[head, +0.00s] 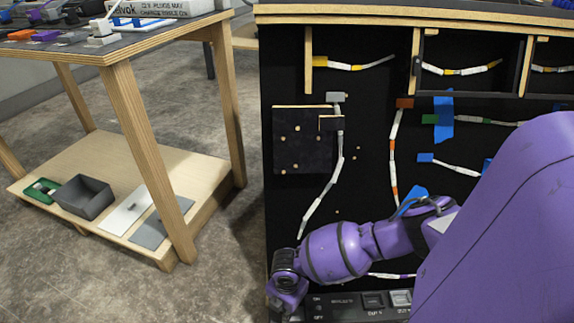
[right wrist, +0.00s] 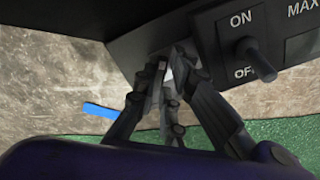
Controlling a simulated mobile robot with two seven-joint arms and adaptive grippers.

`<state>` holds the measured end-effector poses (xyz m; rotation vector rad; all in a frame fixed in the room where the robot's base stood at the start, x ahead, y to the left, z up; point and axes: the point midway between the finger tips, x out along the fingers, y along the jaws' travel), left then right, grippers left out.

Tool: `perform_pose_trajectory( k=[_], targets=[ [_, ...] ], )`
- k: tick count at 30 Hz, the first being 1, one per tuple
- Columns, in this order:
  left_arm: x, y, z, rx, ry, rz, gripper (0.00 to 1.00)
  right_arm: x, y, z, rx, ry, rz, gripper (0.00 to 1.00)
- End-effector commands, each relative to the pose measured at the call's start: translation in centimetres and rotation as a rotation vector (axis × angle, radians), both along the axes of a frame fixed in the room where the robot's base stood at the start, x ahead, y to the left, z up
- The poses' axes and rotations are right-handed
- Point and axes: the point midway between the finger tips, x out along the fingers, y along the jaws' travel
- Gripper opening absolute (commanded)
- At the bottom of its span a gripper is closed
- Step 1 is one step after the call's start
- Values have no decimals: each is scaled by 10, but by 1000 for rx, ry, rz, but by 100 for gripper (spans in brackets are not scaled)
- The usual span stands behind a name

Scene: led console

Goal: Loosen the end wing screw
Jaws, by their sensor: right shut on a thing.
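My right gripper (right wrist: 166,82) reaches up to the lower left end of the dark console (right wrist: 150,35) in the right wrist view. Its fingers are closed together on a small pale part, the end wing screw (right wrist: 167,75), which is mostly hidden between them. In the head view my purple right arm comes in from the right and its wrist is at the console's left end. The console (head: 345,303) shows along the bottom edge, and the fingertips cannot be made out there. My left gripper is not in view.
A toggle switch (right wrist: 248,48) marked ON and OFF is close right of the fingers. A black panel (head: 370,215) with taped cables stands behind the arm. A wooden table (head: 150,130) with a grey bin (head: 84,198) on its shelf is at left. Floor between is clear.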

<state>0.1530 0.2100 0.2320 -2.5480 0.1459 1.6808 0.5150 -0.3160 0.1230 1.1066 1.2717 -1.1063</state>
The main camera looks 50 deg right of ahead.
Motion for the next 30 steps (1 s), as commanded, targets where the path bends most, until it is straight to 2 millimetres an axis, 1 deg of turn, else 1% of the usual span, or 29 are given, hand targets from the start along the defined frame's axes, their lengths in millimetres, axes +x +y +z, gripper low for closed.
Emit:
perform_pose_trajectory(
  k=[2,4,9,12,22,23,27,28,30],
  targets=[
    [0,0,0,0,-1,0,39,0,0,0,0,0,6,0],
    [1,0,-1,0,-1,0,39,0,-1,0,-1,0,55,0],
    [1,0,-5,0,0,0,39,1,-1,0,-2,0,293,0],
    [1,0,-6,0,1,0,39,0,-1,0,-1,1,382,0],
    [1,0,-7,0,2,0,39,0,0,1,-1,0,418,0],
    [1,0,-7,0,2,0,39,0,0,1,-1,0,438,0],
    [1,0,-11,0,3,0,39,1,-1,1,-2,-1,628,0],
    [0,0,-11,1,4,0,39,0,0,1,-1,0,617,14],
    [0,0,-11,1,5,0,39,0,0,1,0,0,612,23]
  ],
)
